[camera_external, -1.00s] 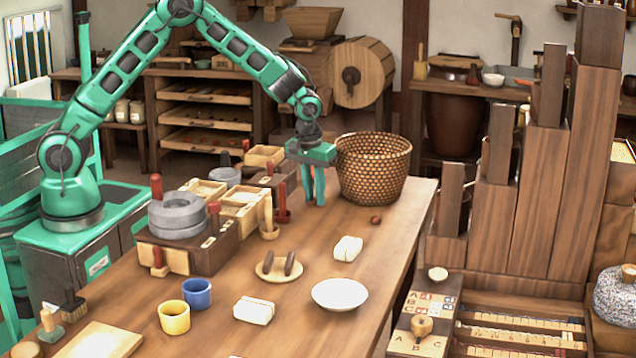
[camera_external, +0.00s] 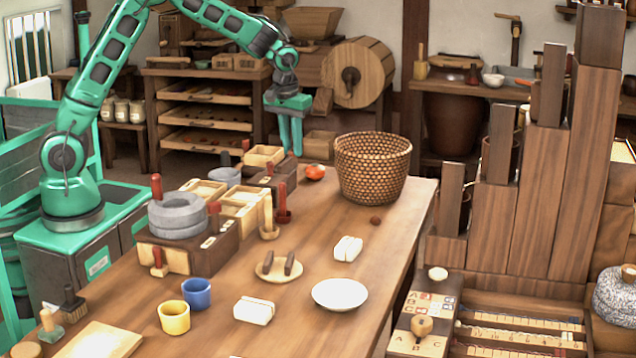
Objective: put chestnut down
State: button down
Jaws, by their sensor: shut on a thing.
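My gripper (camera_external: 291,153) is raised at the far end of the table, left of the wicker basket, fingers pointing down. Its fingers are close together on something I cannot make out. A small round brown thing (camera_external: 375,221), which looks like a chestnut, lies on the wooden table (camera_external: 400,240) in front of the basket, apart from my gripper. I cannot tell whether another chestnut is between the fingers.
The wicker basket (camera_external: 372,165) stands at the back right, with an orange-red round thing (camera_external: 316,172) on its left. A white plate (camera_external: 340,294), a small dish (camera_external: 278,267) and white blocks (camera_external: 254,310) lie nearer. Stone discs (camera_external: 178,215) and wooden boxes crowd the left. Bare tabletop shows at right.

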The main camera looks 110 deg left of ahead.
jog(key=r, duration=0.8)
jog(key=shift+a, duration=0.3)
jog(key=shift+w+a+m+t, duration=0.25)
jog(key=shift+w+a+m, duration=1)
jog(key=shift+w+m, duration=2.7)
jog(key=shift+w+a+m+t, duration=0.25)
jog(key=shift+w+a+m, duration=1.15)
jog(key=shift+w, duration=4.85)
jog(key=shift+h, duration=0.3)
jog(key=f, duration=1.5)
jog(key=shift+d+f, duration=0.1)
jog(key=shift+d, duration=0.1)
jog(key=shift+s+f, duration=0.15)
jog(key=shift+f, duration=0.5)
jog(key=c, duration=1.6)
grip_release()
jog(key=shift+f, duration=0.1)
